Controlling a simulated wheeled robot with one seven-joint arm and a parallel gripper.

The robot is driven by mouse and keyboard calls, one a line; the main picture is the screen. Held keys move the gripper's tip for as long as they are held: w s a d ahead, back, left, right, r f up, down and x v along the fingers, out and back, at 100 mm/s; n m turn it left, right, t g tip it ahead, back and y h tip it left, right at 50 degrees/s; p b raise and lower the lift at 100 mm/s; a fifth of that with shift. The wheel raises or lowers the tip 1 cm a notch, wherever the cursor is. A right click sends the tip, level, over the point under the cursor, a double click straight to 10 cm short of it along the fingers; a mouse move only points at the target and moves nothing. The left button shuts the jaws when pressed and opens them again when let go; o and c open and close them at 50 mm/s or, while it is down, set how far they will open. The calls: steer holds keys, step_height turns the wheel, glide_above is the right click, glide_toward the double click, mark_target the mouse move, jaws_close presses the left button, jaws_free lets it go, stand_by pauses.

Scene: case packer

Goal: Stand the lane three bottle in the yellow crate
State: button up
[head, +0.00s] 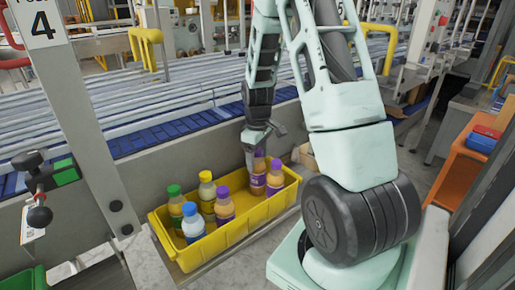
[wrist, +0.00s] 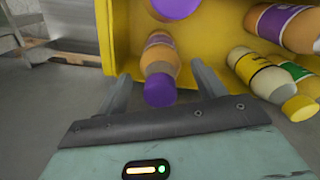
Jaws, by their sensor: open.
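The yellow crate (head: 185,252) holds several bottles standing upright. A purple-capped bottle (head: 258,182) with amber contents is at its back right, under my gripper (head: 255,152). In the wrist view my gripper (wrist: 160,72) has its fingers apart, one on each side of a purple-capped bottle (wrist: 160,55). I cannot tell whether they touch it. Another purple-capped bottle (head: 275,178) stands just to its right in the head view. I see no mark showing which bottle came from lane three. The crate wall (wrist: 121,35) also shows in the wrist view.
Also in the crate are green-capped (head: 175,205), blue-capped (head: 192,222), yellow-capped (head: 207,192) and purple-capped (head: 224,205) bottles. The conveyor (head: 165,130) runs behind the crate. A grey post (head: 85,130) stands at left. Some crate floor is clear at front right.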

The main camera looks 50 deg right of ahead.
step_height(320, 180, up, 12)
steer(key=b, duration=0.2)
steer(key=a+n, duration=0.1)
steer(key=a, duration=0.7)
steer(key=a+n, duration=0.1)
steer(key=a, duration=0.8)
steer(key=s+a+n, duration=0.1)
steer(key=a, duration=0.8)
steer(key=shift+a+y, duration=0.1)
steer(key=shift+y, duration=0.3)
steer(key=s+a+f+n, duration=0.2)
steer(key=s+a+n, duration=0.1)
steer(key=s+a, duration=1.1)
steer(key=shift+s+a, duration=0.25)
steer(key=shift+s, duration=0.8)
